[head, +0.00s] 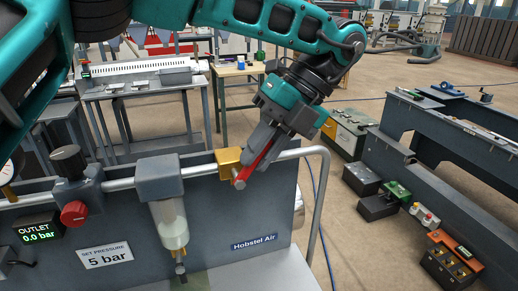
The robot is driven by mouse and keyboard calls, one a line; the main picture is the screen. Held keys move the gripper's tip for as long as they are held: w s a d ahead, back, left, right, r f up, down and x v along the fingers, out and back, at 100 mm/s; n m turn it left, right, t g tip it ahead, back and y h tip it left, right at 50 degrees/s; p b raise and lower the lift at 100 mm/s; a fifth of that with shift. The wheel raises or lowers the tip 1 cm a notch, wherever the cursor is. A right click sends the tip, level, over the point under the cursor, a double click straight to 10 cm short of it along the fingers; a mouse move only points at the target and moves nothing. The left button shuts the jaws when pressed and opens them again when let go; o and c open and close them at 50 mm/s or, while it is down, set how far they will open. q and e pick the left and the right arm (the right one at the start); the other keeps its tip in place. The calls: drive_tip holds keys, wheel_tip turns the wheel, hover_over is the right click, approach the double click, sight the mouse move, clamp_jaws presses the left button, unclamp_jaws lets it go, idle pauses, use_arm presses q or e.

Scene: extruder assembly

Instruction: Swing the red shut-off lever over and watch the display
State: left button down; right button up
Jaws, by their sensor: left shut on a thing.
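The red shut-off lever (263,156) shows at the right part of the air panel, next to a brass valve block (229,160) on the pipe. It slants up to the right from the valve. My left gripper (258,160) reaches down from above and is shut on the lever; its fingers hide part of it. The outlet display (40,233) at the far left reads 0.0 bar in green. My right gripper is not in view.
A pressure knob (70,162), a red button (74,212) and a filter bowl (170,220) sit left of the valve. A sign (106,255) reads set pressure 5 bar. A curved rail (322,190) bounds the panel's right side. Several boxes stand on the floor beyond.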

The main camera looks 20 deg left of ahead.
use_arm(q)
drive_tip(key=c, duration=1.1)
unclamp_jaws()
drive_tip(key=v, duration=0.7)
drive_tip(key=shift+r, duration=0.25)
drive_tip(key=shift+w+d, duration=0.1)
